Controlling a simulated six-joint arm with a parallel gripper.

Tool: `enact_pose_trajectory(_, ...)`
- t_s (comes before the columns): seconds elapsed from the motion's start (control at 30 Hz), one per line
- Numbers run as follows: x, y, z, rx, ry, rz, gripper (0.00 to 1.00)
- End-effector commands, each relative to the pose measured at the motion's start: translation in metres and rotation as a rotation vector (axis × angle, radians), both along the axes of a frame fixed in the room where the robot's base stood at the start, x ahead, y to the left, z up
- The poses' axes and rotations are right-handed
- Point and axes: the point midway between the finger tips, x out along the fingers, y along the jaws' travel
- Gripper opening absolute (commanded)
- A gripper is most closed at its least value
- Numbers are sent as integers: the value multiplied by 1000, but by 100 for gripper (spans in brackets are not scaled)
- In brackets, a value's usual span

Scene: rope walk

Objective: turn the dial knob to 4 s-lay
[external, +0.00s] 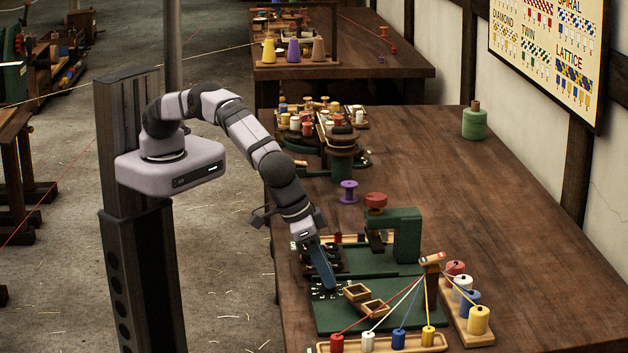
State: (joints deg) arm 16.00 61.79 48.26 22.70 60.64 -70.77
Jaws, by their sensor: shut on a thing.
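My gripper (329,284) reaches down from the left, its blue-grey fingers low over the dark green board (384,318) near the front of the bench. The fingers are shut, with their tips at a patch of small pale marks on the board. The dial knob itself is hidden by the fingers, and its pointer cannot be made out. The pale marks (318,295) are too small to read, so the knob's setting cannot be told.
Two small wooden trays (357,292) sit right of my fingertips. A green press with a red top (403,232) stands behind. Coloured threads run from a wooden post (431,264) to bobbins in front (398,338).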

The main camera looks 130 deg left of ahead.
Motion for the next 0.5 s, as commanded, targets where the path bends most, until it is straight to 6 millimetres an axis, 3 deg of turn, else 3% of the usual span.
enact_pose_trajectory(0.5,1,-1,0,-2,1,181,2)
